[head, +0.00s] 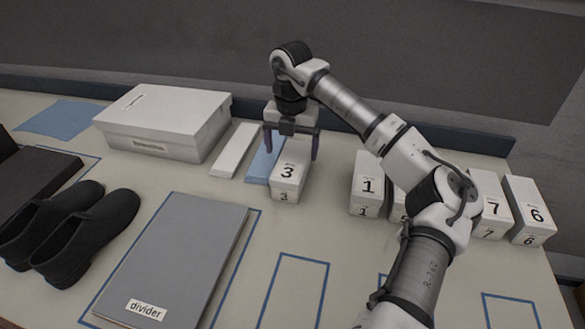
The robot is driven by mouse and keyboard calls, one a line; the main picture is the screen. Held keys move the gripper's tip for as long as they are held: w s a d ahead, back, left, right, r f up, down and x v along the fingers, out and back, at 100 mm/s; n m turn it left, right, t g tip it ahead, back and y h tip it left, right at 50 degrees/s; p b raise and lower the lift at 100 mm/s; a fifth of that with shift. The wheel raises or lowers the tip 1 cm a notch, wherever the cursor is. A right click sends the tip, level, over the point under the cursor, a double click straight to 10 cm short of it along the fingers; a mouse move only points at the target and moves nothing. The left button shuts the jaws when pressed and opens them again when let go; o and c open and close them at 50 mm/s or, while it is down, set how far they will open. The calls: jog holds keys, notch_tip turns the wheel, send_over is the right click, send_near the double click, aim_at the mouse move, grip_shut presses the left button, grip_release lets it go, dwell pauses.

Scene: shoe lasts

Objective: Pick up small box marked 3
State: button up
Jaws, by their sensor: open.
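The small white box marked 3 (288,175) stands upright on the table in the middle of the head view. Its number shows on the top and on the front face. My gripper (291,150) is above the back part of this box, pointing down. Its two dark fingers are open, one towards the left side of the box and one towards the right. I cannot tell whether the fingers touch the box. Nothing is held.
Box 1 (367,184) stands to the right; another box is partly hidden behind my arm. Boxes 7 (491,204) and 6 (530,210) are at far right. A large white box (165,122), grey divider (178,255) and black shoes (85,237) lie left. Blue-outlined front areas are empty.

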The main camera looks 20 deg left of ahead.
aim_at(293, 160)
notch_tip(293, 160, down, 5)
jog(key=shift+s+d+r+p, duration=0.1)
jog(key=shift+s+d+p, duration=0.05)
jog(key=shift+p, duration=0.65)
jog(key=shift+c, duration=0.4)
jog(key=c, duration=1.1)
jog(key=shift+r, duration=0.15)
